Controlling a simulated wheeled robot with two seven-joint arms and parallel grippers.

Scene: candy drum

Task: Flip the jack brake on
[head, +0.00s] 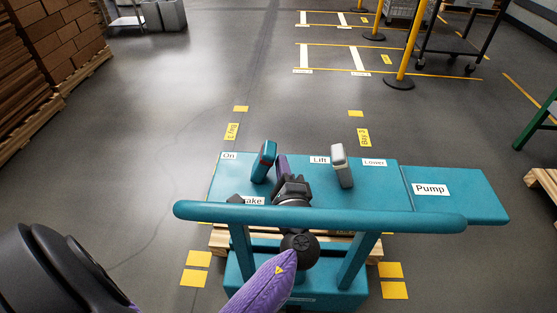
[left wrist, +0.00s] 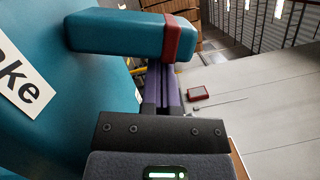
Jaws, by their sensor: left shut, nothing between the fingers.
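The teal jack console (head: 385,196) carries a teal brake lever with a red band (head: 264,162), between the "On" label (head: 229,156) and the partly hidden brake label (head: 254,201). The lever stands up from the panel, slightly tilted. My left gripper (head: 283,166), with purple fingers, is shut and empty just right of the lever. In the left wrist view, the lever (left wrist: 115,35) crosses above the purple fingers (left wrist: 163,82), and its red-banded end overlaps their tips. I cannot tell whether they touch. My right gripper is not in view.
A teal handlebar (head: 400,222) runs across the front of the console, under my left wrist. A pale grey lever (head: 342,166) stands by the "Lift" and "Lower" labels. The "Pump" panel (head: 455,196) is at right. Stacked boxes (head: 50,40) stand far left; the floor beyond is open.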

